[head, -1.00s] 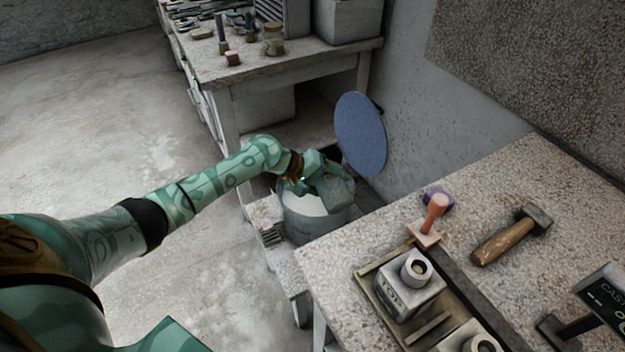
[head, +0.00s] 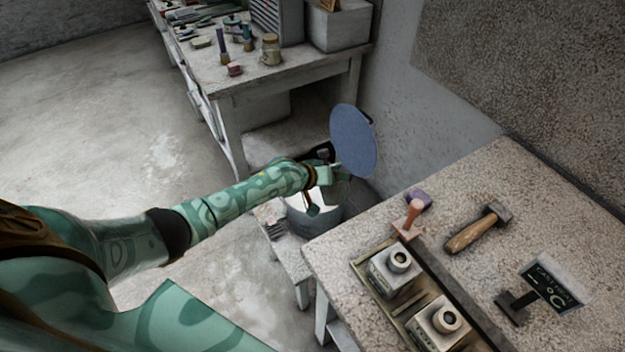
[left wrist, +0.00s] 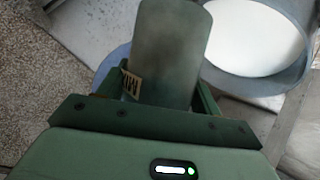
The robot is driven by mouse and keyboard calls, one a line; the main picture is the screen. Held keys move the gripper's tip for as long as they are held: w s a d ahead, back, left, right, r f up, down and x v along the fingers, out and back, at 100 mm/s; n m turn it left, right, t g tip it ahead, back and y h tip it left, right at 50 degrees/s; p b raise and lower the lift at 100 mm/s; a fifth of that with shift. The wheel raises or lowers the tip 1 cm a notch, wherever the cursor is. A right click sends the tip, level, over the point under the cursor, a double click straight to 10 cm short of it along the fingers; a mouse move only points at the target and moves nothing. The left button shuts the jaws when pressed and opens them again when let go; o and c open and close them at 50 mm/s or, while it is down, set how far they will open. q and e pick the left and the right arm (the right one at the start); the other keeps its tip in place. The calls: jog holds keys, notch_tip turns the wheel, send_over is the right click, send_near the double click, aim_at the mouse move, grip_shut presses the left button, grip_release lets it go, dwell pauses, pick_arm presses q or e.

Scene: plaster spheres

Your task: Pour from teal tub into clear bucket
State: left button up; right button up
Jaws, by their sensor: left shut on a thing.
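The clear bucket (head: 328,222) stands low, in the gap between the two tables, in the head view. In the left wrist view the bucket (left wrist: 232,84) is at upper right, with a smooth white fill inside. My left gripper (head: 322,180) is over the bucket's far rim area in the head view. In the left wrist view it is shut on the teal tub (left wrist: 172,55), which lies between the fingers, just left of the bucket. The tub's opening and contents are hidden from me. In the head view the tub is mostly hidden by the gripper. My right gripper is out of view.
A blue round disc (head: 354,140) stands upright just behind the gripper, close to the wall. A workbench (head: 290,80) stands behind. Open floor lies left.

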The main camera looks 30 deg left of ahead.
pick_arm(q)
jog(key=shift+r, duration=0.2)
jog(key=r+m+t+y+p, duration=0.1)
jog(key=p, duration=0.2)
jog(key=shift+r+t+y, duration=0.3)
jog(key=shift+r+m+t+y+p, duration=0.2)
jog(key=shift+m+t+y+p, duration=0.1)
jog(key=shift+m+p, duration=0.2)
jog(key=shift+r+t+y, duration=0.1)
jog(key=shift+t+y, duration=0.2)
jog(key=shift+w+a+r+m+t+y+b, duration=0.2)
jog(key=shift+m+t+y+b, duration=0.25)
jog(key=shift+m+b, duration=0.4)
jog(key=shift+r, duration=0.35)
